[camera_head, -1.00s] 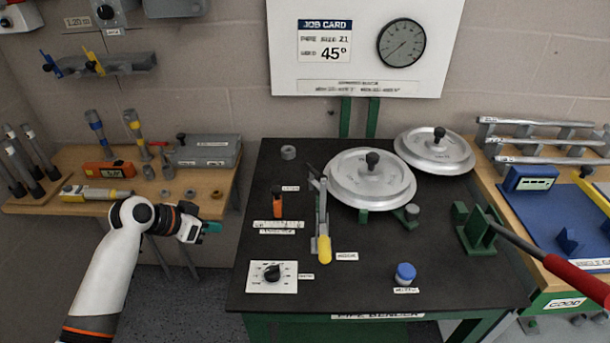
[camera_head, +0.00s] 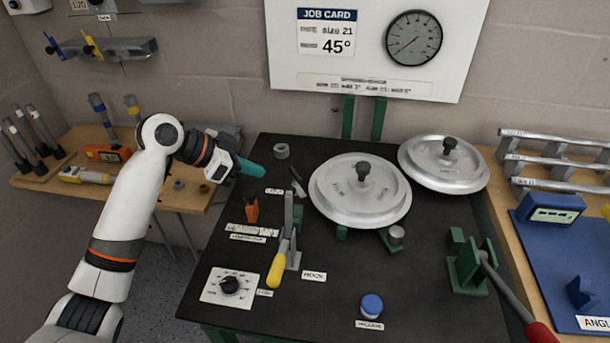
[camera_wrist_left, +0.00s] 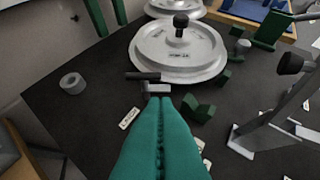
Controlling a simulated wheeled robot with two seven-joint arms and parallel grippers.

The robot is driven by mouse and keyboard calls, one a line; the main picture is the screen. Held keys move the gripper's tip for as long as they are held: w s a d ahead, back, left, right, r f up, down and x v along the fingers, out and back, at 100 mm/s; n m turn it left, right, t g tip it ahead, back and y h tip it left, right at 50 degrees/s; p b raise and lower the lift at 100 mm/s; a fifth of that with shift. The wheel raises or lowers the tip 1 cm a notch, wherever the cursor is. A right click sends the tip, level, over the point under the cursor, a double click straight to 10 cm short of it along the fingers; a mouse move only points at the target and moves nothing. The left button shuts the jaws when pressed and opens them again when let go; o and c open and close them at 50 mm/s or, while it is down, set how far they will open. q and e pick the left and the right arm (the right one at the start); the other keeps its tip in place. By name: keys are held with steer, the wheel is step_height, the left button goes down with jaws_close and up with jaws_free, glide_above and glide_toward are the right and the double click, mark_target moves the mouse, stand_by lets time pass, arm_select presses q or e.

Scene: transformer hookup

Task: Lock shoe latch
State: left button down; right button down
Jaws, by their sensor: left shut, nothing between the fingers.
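The shoe latch appears to be a small dark handle on a grey block (camera_head: 298,183), left of the front former disc (camera_head: 360,190) on the black bench top. A small label (camera_head: 274,191) lies beside it. In the left wrist view the dark handle (camera_wrist_left: 143,76) lies just beyond my fingertips. My left gripper (camera_head: 262,174) has teal fingers, shut and empty, pointing at the latch from the left. In the left wrist view the closed fingers (camera_wrist_left: 158,100) overlap the grey block's near side, so I cannot tell whether they touch. My right gripper is out of view.
A yellow-handled lever (camera_head: 275,270) stands in front of the latch, with an orange piece (camera_head: 252,208) to its left. A grey ring (camera_head: 281,151) lies behind. A dial plate (camera_head: 229,286) and blue button (camera_head: 371,306) are near the front.

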arm_select(q)
steer(key=shift+s+a, duration=0.2)
steer(key=shift+a, duration=0.3)
steer(key=p, duration=0.1)
glide_toward(297, 185)
steer(key=d+f, duration=0.1)
steer(key=d, duration=0.1)
steer(key=d+f, duration=0.1)
steer(key=d, duration=0.1)
steer(key=shift+s+f, duration=0.2)
steer(key=shift+f, duration=0.1)
steer(key=shift+d, duration=0.15)
steer(key=shift+d+r, duration=0.1)
steer(key=shift+s+n+t+p, duration=0.15)
steer(key=shift+n+t+p, duration=0.15)
steer(key=shift+n+p, duration=0.15)
